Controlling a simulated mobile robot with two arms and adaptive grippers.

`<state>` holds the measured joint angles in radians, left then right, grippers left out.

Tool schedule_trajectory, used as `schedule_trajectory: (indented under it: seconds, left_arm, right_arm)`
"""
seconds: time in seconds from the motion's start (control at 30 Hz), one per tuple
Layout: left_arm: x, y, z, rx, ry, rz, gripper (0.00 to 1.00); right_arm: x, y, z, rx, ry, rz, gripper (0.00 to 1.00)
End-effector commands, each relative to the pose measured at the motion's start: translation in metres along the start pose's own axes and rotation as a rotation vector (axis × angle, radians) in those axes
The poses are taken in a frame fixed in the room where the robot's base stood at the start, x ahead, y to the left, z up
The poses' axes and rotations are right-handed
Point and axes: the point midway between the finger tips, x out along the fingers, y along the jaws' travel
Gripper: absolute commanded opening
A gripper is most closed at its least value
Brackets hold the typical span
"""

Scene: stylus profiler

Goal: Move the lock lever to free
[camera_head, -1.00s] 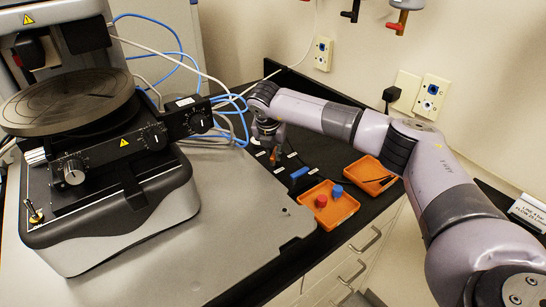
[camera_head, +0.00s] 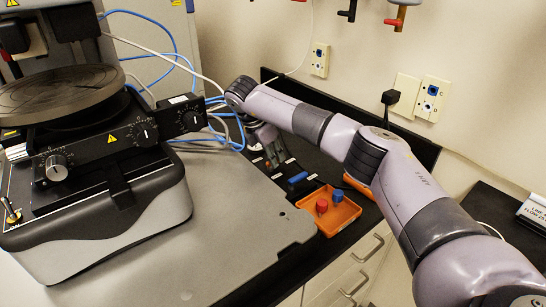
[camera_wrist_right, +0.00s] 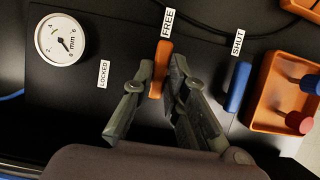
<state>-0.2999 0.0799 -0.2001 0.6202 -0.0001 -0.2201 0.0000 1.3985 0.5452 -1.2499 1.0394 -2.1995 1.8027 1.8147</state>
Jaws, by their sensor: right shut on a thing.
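The orange lock lever (camera_wrist_right: 161,66) stands on a black panel in the right wrist view. Its end points at the FREE label (camera_wrist_right: 167,23). The LOCKED label (camera_wrist_right: 103,74) lies to its left. My right gripper (camera_wrist_right: 163,72) is shut on the lever, one finger on each side. In the head view my right gripper (camera_head: 277,155) reaches down to the panel beside the profiler, and it mostly hides the lever there. My left gripper is not in view.
A blue lever (camera_wrist_right: 238,87) stands right of the lock lever, by the SHUT label (camera_wrist_right: 238,42). An orange tray (camera_head: 345,222) with red and blue knobs sits close by. A round dial gauge (camera_wrist_right: 60,39) is at left. The stylus profiler (camera_head: 100,215) stands left.

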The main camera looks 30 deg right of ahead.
Motion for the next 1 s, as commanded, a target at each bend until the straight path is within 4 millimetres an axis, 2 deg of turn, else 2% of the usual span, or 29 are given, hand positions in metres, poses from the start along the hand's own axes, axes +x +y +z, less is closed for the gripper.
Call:
schedule_trajectory:
  seconds: [0.5,0.53,0.7,0.8,1.0]
  left_arm:
    - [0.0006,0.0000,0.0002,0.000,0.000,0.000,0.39]
    - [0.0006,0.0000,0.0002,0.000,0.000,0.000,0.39]
    - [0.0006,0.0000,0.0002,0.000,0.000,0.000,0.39]
    - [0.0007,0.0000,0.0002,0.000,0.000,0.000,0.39]
    - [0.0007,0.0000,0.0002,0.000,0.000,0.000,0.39]
  right_arm:
    - [-0.0015,0.0008,0.0009,0.023,0.000,-0.002,0.00]
    - [-0.0015,0.0008,0.0009,0.022,0.000,-0.002,0.15]
    - [-0.0010,0.0005,0.0006,0.021,0.000,-0.004,0.26]
    - [-0.0007,0.0003,0.0005,0.020,0.000,-0.004,0.33]
    - [-0.0003,0.0001,0.0004,0.019,0.000,-0.005,0.33]
